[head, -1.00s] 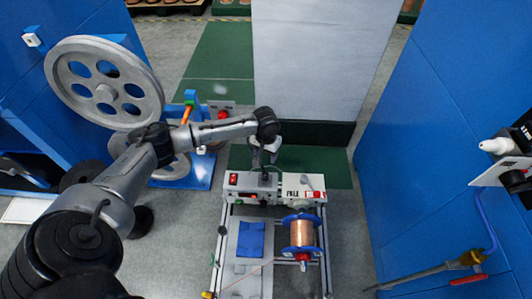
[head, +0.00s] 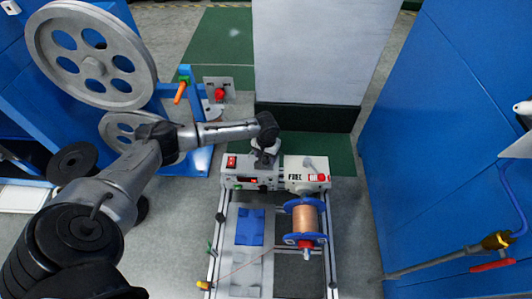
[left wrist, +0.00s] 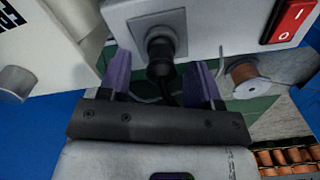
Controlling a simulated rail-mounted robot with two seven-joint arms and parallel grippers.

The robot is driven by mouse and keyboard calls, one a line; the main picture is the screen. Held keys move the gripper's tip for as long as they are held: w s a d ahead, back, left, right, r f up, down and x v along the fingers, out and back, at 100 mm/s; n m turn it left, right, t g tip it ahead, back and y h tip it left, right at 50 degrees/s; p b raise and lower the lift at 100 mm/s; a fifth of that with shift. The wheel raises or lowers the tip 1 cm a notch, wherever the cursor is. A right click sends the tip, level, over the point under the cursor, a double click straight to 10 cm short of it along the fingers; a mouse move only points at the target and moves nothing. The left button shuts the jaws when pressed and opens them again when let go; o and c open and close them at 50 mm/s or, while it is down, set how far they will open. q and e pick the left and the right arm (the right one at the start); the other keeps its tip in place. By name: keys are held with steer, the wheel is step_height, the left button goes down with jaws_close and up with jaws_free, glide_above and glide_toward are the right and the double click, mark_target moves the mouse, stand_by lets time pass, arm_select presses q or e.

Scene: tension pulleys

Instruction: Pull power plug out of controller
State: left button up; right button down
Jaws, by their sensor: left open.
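The controller (head: 243,183) is a light grey box with a red switch on the machine frame. In the left wrist view, its grey housing (left wrist: 215,20) fills the top, with a red rocker switch (left wrist: 291,20) at right. The black power plug (left wrist: 160,57) sits in the socket, its cable running down. My left gripper (left wrist: 160,72) is open, with one purple finger on each side of the plug; I cannot tell whether they touch it. In the head view my left gripper (head: 264,156) is at the controller's far side, and the plug is hidden.
A white box (head: 308,172) with a red button adjoins the controller. A copper wire spool (head: 305,225) and blue cloth-like piece (head: 250,227) are in front. Blue wall panels (head: 435,130) stand at right. Large grey pulley wheels (head: 92,58) stand at left.

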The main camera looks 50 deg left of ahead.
arm_select(q)
steer(key=shift+f, duration=0.45)
steer(key=c, duration=1)
steer(key=shift+r, duration=0.15)
steer(key=shift+r+p, duration=0.6)
steer(key=shift+p, duration=0.25)
steer(key=shift+r+p, duration=0.55)
steer(key=shift+p, duration=0.2)
steer(key=shift+r, duration=0.1)
